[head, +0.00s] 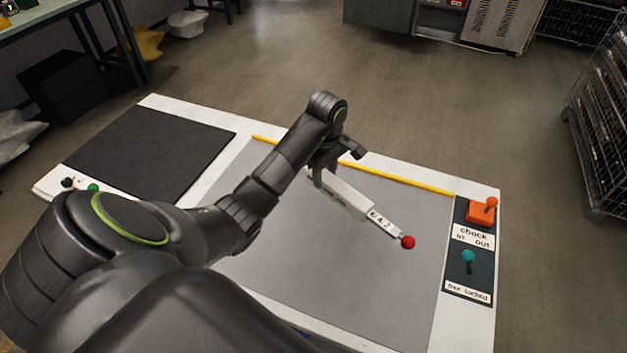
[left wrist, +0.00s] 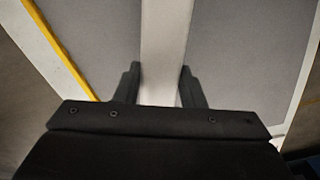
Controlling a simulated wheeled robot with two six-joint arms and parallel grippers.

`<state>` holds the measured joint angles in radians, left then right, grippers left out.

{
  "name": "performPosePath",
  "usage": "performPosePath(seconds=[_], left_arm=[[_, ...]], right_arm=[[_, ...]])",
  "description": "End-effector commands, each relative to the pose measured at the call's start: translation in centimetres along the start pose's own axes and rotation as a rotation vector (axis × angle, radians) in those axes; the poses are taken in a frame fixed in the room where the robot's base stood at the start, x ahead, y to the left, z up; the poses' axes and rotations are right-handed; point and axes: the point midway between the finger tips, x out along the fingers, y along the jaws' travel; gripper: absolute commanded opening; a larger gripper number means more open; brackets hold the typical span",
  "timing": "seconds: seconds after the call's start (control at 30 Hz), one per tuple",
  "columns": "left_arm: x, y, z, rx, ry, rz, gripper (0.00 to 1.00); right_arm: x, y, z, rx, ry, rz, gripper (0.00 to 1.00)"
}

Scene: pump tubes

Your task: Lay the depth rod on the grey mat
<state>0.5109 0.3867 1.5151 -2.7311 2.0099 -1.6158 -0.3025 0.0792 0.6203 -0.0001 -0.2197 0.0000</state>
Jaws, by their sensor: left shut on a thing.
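The grey mat (head: 330,270) covers most of the white-edged table. The tube runs between the fingers (left wrist: 158,75) in the left wrist view. It is over the grey mat; I cannot tell how high. My right gripper is not in view.
A black mat (head: 150,150) lies at the table's left. A dark panel (head: 482,262) at the right end holds an orange block with a red-knobbed lever (head: 481,211) and a teal-knobbed lever (head: 468,256). The grey mat's near part looks clear. My left arm hides the near left.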

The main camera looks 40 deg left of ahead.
Motion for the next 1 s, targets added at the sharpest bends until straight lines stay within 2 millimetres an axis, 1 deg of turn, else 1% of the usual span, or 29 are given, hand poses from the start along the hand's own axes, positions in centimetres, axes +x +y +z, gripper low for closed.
performPosePath(seconds=[0.1, 0.23, 0.27, 0.33, 0.47, 0.6, 0.7, 0.8, 1.0], left_arm=[[1.5, 0.0, 0.0, 0.0, 0.001, 0.0, 0.02], [3.1, 0.0, 0.0, 0.0, 0.001, 0.0, 0.02], [3.6, -0.1, 0.0, -0.002, -0.002, -0.004, 0.02], [5.0, -0.1, 0.0, -0.001, -0.002, -0.005, 0.02], [6.2, -0.1, 0.0, -0.001, -0.002, -0.002, 0.02], [8.3, -0.1, 0.0, -0.001, -0.001, -0.003, 0.02], [9.4, -0.1, 0.0, -0.001, -0.001, -0.002, 0.02], [9.7, 0.0, -0.1, 0.0, 0.0, 0.001, 0.02], [9.7, 0.0, -0.1, 0.0, 0.001, 0.001, 0.02]], right_arm=[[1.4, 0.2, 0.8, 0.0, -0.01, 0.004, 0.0], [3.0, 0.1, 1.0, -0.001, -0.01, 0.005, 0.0], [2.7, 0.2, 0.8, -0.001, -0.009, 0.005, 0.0], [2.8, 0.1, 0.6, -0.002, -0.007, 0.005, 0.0], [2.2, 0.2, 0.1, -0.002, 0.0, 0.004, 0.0], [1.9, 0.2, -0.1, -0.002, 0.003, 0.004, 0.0], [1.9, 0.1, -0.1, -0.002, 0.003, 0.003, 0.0], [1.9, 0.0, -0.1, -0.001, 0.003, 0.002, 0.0], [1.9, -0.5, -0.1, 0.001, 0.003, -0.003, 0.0]])
